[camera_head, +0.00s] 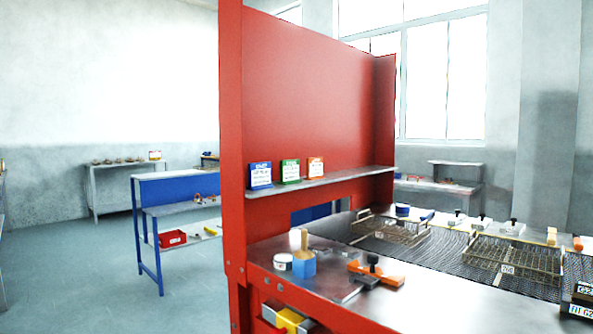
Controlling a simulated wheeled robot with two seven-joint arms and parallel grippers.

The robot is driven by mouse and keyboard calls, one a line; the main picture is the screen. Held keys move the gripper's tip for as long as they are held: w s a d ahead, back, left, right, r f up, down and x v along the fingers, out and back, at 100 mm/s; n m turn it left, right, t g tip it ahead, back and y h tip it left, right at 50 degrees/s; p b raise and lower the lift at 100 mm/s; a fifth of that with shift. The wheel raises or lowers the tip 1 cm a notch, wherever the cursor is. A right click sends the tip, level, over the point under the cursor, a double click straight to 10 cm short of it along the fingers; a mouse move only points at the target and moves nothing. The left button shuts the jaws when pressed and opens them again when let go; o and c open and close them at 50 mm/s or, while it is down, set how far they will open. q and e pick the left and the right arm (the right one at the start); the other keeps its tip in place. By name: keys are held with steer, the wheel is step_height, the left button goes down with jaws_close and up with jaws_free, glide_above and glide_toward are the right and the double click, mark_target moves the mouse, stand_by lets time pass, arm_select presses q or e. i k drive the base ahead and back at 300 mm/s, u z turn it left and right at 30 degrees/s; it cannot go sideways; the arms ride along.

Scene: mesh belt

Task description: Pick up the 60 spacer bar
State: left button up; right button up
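I cannot make out a bar marked 60 in the head view. Dark blocks with white labels (581,311) stand at the lower right edge, partly cut off; one label seems to read G2. A wire basket (515,255) with a small white tag, too small to read surely, stands on the dark mesh belt (440,255). A second wire basket (392,229) stands farther back on the belt. Neither of my grippers is in view.
A red frame (308,95) rises at the left of the worktable, with a shelf (340,182) of blue, green and orange cards. On the table are a blue holder (304,265), a white tin (283,262) and an orange-handled tool (376,273). Open floor (95,270) lies left.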

mark_target(481, 224)
steer(key=u, duration=1.05)
steer(key=i, duration=5.15)
steer(key=z, duration=2.15)
steer(key=i, duration=4.4)
